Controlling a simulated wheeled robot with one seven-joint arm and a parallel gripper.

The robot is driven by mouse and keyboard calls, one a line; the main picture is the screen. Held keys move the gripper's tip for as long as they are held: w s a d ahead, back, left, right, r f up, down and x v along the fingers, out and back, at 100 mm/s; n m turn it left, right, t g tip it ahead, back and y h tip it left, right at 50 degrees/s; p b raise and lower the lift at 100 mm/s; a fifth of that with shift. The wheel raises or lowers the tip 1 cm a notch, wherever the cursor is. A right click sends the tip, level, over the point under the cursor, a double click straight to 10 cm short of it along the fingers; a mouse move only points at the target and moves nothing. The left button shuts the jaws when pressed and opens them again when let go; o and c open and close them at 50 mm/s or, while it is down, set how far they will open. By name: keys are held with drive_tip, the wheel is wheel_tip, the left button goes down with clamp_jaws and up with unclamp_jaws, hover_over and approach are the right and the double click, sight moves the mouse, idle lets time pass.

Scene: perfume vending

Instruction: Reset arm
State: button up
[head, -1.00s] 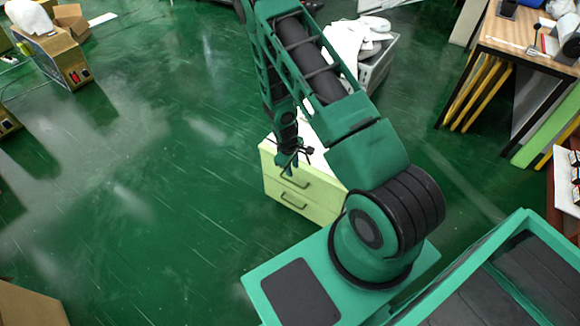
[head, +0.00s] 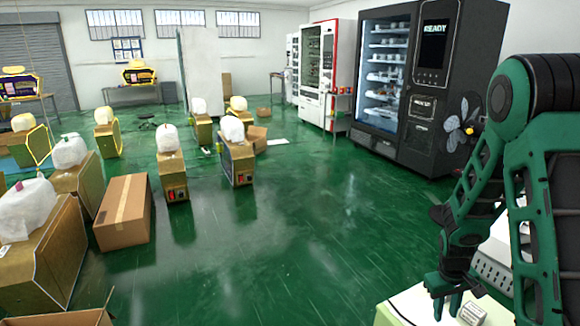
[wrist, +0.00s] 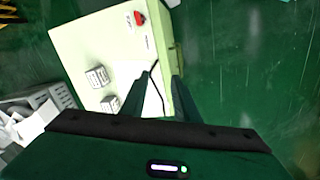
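My gripper (head: 446,308) hangs pointing down at the lower right of the head view, over a pale green cabinet (head: 385,315) with a white top. In the wrist view the two dark green fingers of my gripper (wrist: 158,92) stand apart with nothing between them. Beyond them lies the cabinet top (wrist: 85,45). My arm is bent, with its elbow high at the right of the head view.
A cardboard box (head: 124,212) is at left. The green floor (head: 260,250) between is open.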

drive_tip(key=s+a+r+m+y, duration=0.2)
drive_tip(key=s+r+m, duration=0.5)
drive_tip(key=s+r, duration=1.6)
drive_tip(key=s+a, duration=0.1)
drive_tip(key=s, duration=0.2)
drive_tip(key=shift+s+a+r, duration=0.15)
drive_tip(key=shift+s+r, duration=0.25)
